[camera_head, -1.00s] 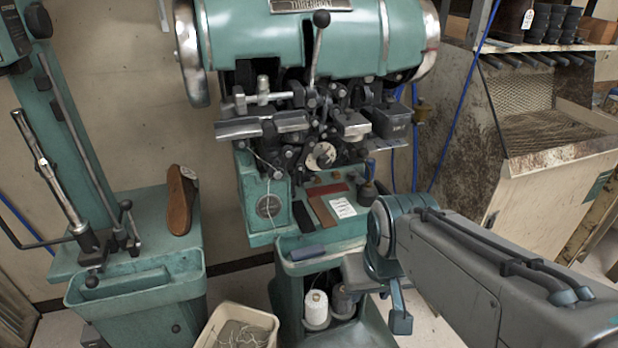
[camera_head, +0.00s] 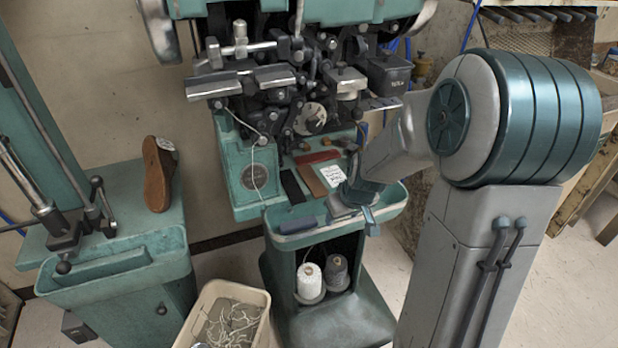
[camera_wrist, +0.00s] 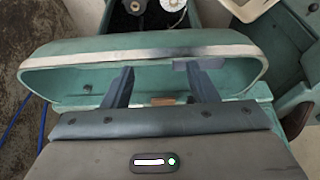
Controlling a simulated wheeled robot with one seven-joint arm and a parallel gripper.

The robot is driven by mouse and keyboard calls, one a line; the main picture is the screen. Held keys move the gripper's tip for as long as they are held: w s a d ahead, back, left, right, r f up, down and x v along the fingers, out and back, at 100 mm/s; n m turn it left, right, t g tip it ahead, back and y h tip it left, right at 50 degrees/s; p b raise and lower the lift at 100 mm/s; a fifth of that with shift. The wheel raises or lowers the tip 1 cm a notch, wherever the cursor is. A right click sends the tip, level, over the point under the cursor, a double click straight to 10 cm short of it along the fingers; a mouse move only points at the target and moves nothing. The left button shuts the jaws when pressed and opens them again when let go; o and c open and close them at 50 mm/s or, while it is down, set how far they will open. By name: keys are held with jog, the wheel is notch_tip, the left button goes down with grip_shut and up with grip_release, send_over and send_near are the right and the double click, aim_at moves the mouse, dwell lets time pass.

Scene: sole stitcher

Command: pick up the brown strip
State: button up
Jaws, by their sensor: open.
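The brown strip (camera_head: 312,180) lies flat on the green machine's tray, between a black strip (camera_head: 292,186) and a white printed card (camera_head: 329,173). My gripper (camera_head: 356,212) is above the tray's front right part, right of and in front of the brown strip. In the wrist view my gripper (camera_wrist: 159,68) is open, its two dark fingers apart over the tray with nothing between them. A small brown patch (camera_wrist: 162,101) shows low between the fingers, mostly hidden by the gripper body; I cannot tell if it is the strip.
The stitcher's metal head (camera_head: 300,100) overhangs the back. Thread spools (camera_head: 309,281) stand below the tray. A bin (camera_head: 235,315) is on the floor.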

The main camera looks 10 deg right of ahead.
jog(key=p, duration=0.2)
send_near(320, 191)
jog(key=x, duration=0.6)
jog(key=shift+w+a, duration=0.1)
jog(key=shift+w, duration=0.1)
jog(key=shift+w+f, duration=0.1)
jog(key=shift+f, duration=0.5)
jog(key=c, duration=0.7)
